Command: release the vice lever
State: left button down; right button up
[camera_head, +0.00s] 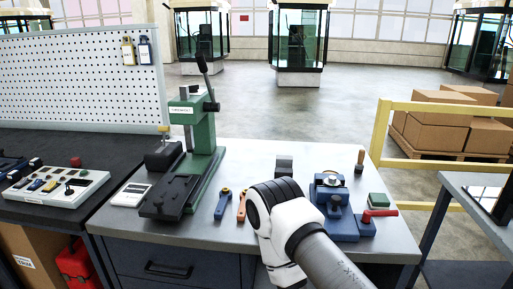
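A blue vice (342,224) stands on the right part of the grey workbench. A lever with a red grip (380,213) lies low at its right side, roughly level. A grey and white arm of mine with a black joint comes in from the bottom right and covers the bench just left of the vice. No gripper fingers show on this arm; its end is out of view or hidden. My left arm and gripper are not in view. Nothing is seen touching the lever.
A green press (203,140) with a raised black lever stands on the bench's left. Blue- and orange-handled tools (223,203) lie mid-bench. A dark block (284,166), a wooden-handled tool (360,160) and a green-topped block (378,200) surround the vice. A yellow rail (440,108) stands behind right.

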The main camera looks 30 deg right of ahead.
aim_at(367, 215)
jog(key=z, duration=1.8)
